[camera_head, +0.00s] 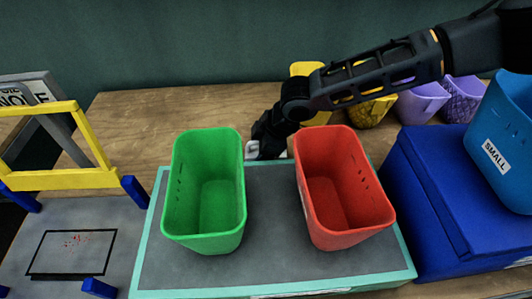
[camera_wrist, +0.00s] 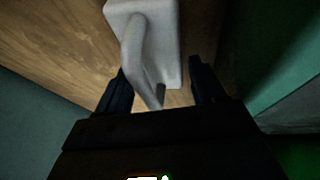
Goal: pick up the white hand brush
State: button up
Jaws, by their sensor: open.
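The white hand brush (camera_wrist: 163,38) lies on the wooden table in the wrist view, at the top middle. Its looped handle points down toward my gripper (camera_wrist: 157,92). The two dark fingers are apart, one on each side of the handle's near end, and I cannot tell whether they touch it. In the head view my gripper (camera_head: 262,143) is low behind the green and red bins. A small white part of the brush (camera_head: 251,150) shows beside it there; the rest is hidden.
A green bin (camera_head: 204,225) and a red bin (camera_head: 345,222) stand on the teal-edged grey platform (camera_head: 270,265) in front of my gripper. Yellow and purple (camera_head: 421,103) bins stand behind the arm. A blue box (camera_head: 425,200) with a blue bin is at right, a yellow-framed press (camera_head: 65,180) at left.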

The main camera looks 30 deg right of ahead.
jog(key=shift+c, duration=0.3)
jog(key=c, duration=0.8)
jog(key=shift+r, duration=0.25)
jog(key=shift+c, duration=0.6)
notch_tip(320, 180, up, 10)
jog(key=shift+f+b, duration=0.2)
jog(key=shift+b, duration=0.35)
